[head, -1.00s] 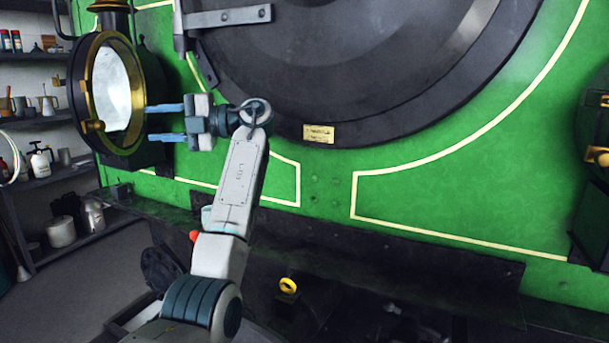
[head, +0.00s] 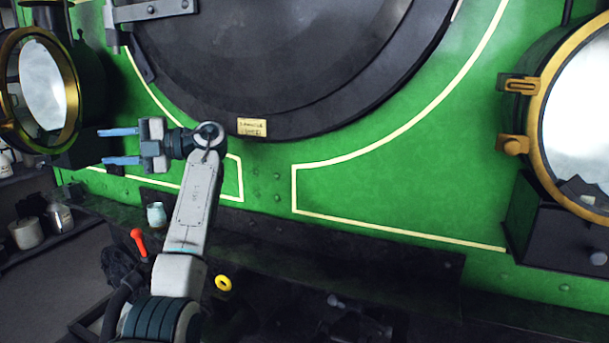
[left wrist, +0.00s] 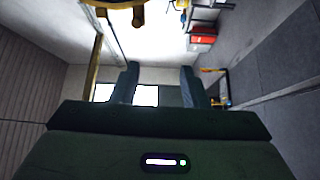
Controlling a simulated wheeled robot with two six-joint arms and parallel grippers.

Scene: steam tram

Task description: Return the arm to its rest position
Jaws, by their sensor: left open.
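My left gripper (head: 120,146) is open and empty in the head view. Its blue fingers point left, toward the brass-rimmed lamp (head: 40,95) on the green tram front, with a visible gap between fingertips and lamp. My left arm rises from the bottom of the view, bent at the wrist. In the left wrist view the two fingers (left wrist: 160,88) stand apart with nothing between them. My right gripper is not in view.
A second brass-rimmed lamp (head: 578,120) is on the right, its glass facing out. The dark round smokebox door (head: 290,50) fills the top. A dark ledge (head: 330,240) runs below the green front (head: 390,190). Shelves with cans (head: 28,232) stand at left.

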